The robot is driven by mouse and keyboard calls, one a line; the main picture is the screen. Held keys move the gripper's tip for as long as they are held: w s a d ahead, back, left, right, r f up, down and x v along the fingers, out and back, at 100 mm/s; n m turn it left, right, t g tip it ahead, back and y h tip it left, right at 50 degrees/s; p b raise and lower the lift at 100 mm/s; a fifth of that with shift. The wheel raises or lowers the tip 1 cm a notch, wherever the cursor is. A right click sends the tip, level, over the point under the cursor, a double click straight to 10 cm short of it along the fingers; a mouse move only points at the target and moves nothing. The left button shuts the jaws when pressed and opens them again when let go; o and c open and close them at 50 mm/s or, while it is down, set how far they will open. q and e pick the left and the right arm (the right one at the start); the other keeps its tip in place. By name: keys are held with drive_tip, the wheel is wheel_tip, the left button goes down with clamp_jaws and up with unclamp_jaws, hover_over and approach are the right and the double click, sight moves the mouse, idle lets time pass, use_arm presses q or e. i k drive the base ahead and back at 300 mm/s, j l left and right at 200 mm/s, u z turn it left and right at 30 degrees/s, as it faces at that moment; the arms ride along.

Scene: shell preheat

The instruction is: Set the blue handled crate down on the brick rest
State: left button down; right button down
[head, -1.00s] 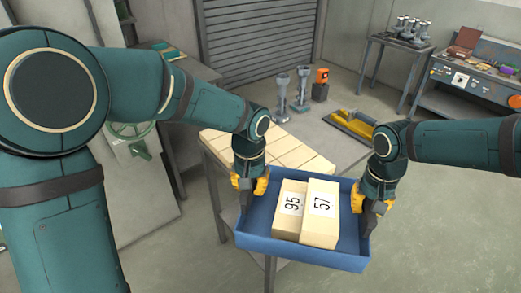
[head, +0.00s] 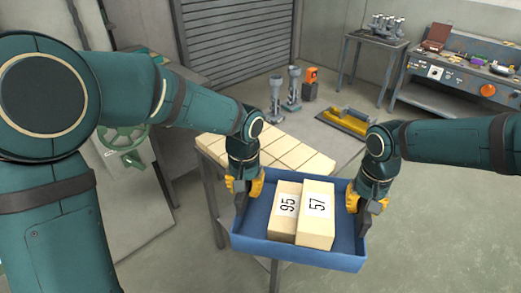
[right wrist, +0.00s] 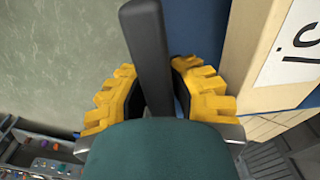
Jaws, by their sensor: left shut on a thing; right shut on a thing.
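The blue handled crate (head: 300,252) is held up by both my grippers, one at each side. Two cream blocks marked 95 (head: 285,222) and 57 (head: 316,226) lie in it. My left gripper (head: 243,192) is shut at the left side. My right gripper (head: 366,202) is shut at the right side; in the right wrist view its yellow fingers (right wrist: 155,95) close around a dark bar (right wrist: 146,40) beside the blue wall (right wrist: 182,22). The brick rest (head: 290,156), a row of cream bricks on a table, lies behind the crate, which hides part of its near side.
Two grey metal stands (head: 276,98), an orange device (head: 311,78) and a yellow-and-grey tool (head: 345,122) are beyond the bricks. A workbench (head: 465,75) and a small table (head: 375,43) stand at the back right. The floor at right is clear.

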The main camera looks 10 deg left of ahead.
sight(262, 149)
drive_tip(key=i+j+z, duration=0.15)
drive_tip(key=j, duration=0.3)
drive_tip(key=j+z, duration=0.1)
drive_tip(key=j, duration=0.35)
drive_tip(key=i+j+z, duration=0.15)
drive_tip(key=j, duration=0.25)
drive_tip(key=i+j+z, duration=0.1)
drive_tip(key=j, duration=0.35)
drive_tip(key=i+j+z, duration=0.15)
drive_tip(key=j, duration=0.3)
drive_tip(key=j+z, duration=0.15)
drive_tip(key=j, duration=0.3)
drive_tip(key=i+j+z, duration=0.15)
drive_tip(key=i, duration=0.15)
drive_tip(key=i+j+z, duration=0.15)
drive_tip(key=i, duration=0.15)
